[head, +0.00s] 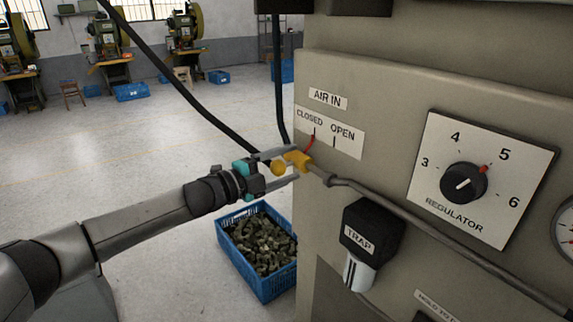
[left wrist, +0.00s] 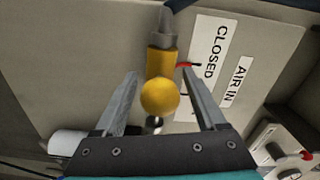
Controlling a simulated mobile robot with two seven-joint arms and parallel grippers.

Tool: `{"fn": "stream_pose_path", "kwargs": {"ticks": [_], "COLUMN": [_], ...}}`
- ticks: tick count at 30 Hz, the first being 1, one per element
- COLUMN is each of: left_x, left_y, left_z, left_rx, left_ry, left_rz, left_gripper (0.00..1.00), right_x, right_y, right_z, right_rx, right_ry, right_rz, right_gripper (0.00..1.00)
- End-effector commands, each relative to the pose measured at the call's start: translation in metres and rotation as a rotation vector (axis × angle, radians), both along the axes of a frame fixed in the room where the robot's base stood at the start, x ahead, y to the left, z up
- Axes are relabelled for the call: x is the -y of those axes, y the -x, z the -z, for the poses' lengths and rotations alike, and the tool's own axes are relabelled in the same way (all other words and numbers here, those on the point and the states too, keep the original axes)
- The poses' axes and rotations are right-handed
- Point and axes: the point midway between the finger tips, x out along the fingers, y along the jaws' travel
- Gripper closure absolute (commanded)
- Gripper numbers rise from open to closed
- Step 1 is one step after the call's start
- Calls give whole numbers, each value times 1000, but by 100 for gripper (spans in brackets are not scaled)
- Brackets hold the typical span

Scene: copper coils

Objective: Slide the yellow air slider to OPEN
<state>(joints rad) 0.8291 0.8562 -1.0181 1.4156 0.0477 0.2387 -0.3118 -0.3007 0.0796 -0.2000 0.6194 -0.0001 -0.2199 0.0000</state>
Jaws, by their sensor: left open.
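The yellow air slider (head: 297,159) sits on the air line at the left edge of the beige machine panel, below the AIR IN label (head: 328,99). It has a round yellow knob, and a red pointer rises from it toward the mark under CLOSED (head: 310,117). The OPEN mark (head: 343,132) is to the right. My left gripper (head: 284,167) is open, its fingers on either side of the slider. In the left wrist view the yellow knob (left wrist: 160,97) lies between the two spread fingers, with visible gaps. My right gripper is not in view.
A regulator dial (head: 464,184) and a black TRAP unit (head: 371,231) are on the panel to the right. A grey pipe (head: 420,224) runs along the panel. A blue crate of metal parts (head: 262,280) stands on the floor below. Dark hoses hang behind the gripper.

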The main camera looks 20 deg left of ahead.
Motion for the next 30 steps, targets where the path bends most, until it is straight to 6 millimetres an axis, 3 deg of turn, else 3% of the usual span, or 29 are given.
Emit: {"fn": "stream_pose_path", "kwargs": {"ticks": [3,21,30], "left_x": [0,0,0], "left_y": [0,0,0], "left_z": [0,0,0], "left_rx": [0,-1,-1], "left_ry": [0,1,2], "left_rz": [0,0,0], "left_gripper": [30,98,100], "right_x": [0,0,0], "right_y": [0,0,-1], "right_z": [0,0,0], "right_rx": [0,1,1], "right_ry": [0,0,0], "right_rz": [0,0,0], "right_gripper": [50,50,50]}}
